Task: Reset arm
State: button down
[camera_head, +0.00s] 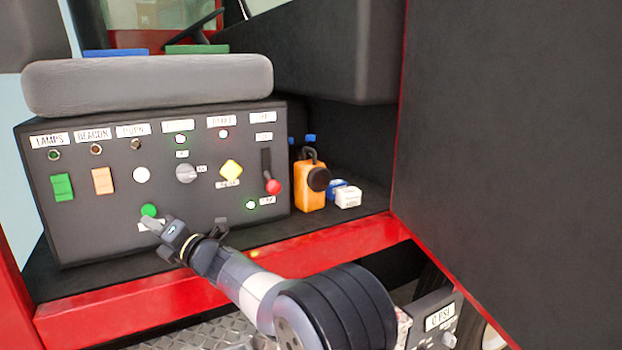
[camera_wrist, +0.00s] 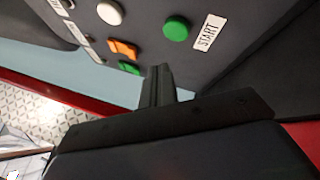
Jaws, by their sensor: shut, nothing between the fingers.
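My gripper (camera_head: 149,221) is shut and empty, at the lower middle of the dark control panel (camera_head: 105,227). Its tip is just below the green round button (camera_head: 149,210) in the head view and partly covers the label under it; whether it touches the panel I cannot tell. In the wrist view my shut gripper (camera_wrist: 158,72) points up beside the green button (camera_wrist: 176,28), whose label reads START. The arm reaches in from the lower right.
A red ledge (camera_head: 100,312) runs below.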

jog(key=shift+w+f+b, duration=0.1)
jog(key=shift+f+b, duration=0.15)
jog(key=shift+b, duration=0.15)
jog(key=p, duration=0.2)
jog(key=r+p, duration=0.1)
jog(key=p, duration=0.1)
jog(key=shift+s+d, duration=0.1)
jog(key=shift+s, duration=0.15)
